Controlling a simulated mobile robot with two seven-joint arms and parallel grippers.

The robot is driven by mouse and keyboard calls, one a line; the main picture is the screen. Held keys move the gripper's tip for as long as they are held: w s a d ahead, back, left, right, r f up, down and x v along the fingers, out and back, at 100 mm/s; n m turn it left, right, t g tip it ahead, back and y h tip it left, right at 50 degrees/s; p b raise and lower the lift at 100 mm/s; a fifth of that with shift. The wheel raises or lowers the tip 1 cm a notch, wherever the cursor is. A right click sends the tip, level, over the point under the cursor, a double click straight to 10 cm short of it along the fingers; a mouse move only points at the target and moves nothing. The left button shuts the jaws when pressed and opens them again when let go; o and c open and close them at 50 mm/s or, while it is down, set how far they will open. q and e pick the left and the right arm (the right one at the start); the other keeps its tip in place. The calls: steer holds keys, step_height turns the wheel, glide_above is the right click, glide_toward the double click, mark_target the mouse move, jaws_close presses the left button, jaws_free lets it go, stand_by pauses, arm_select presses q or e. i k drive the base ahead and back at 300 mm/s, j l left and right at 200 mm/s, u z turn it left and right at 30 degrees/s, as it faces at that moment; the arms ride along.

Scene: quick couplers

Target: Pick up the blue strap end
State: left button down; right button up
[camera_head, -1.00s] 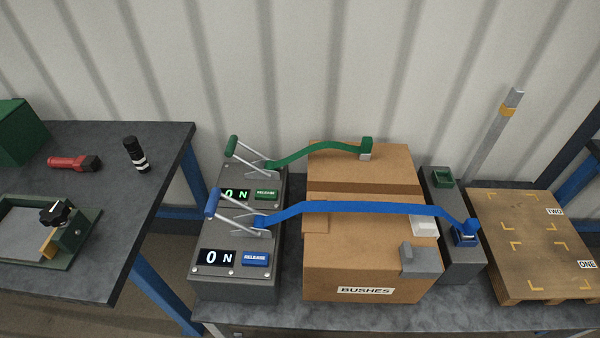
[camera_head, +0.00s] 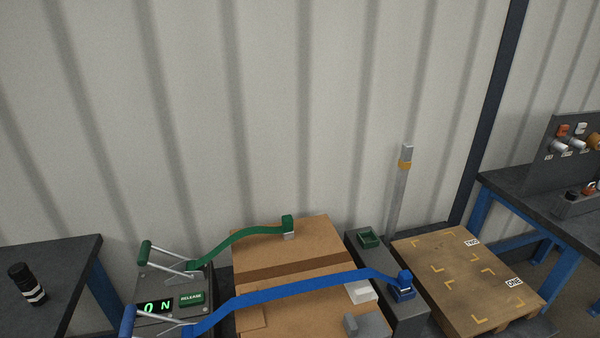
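The blue strap (camera_head: 300,287) runs from the lever unit at the lower left, across the top of the cardboard box, to the right. Its blue end (camera_head: 404,284) sits at the blue socket on the grey block (camera_head: 407,319) beside the box. I cannot tell whether it is seated in the socket. A blue-handled lever (camera_head: 128,320) stands at the other end of the strap, partly cut off by the lower edge. Neither of my grippers is in view.
A green strap (camera_head: 240,239) ends on the box (camera_head: 300,262). A pallet board (camera_head: 470,272) marked ONE and TWO lies right. Benches stand left (camera_head: 60,270) and right (camera_head: 520,190). A grey post (camera_head: 398,205) rises behind.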

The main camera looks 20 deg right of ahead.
mark_target(404, 278)
steer(key=z, duration=1.4)
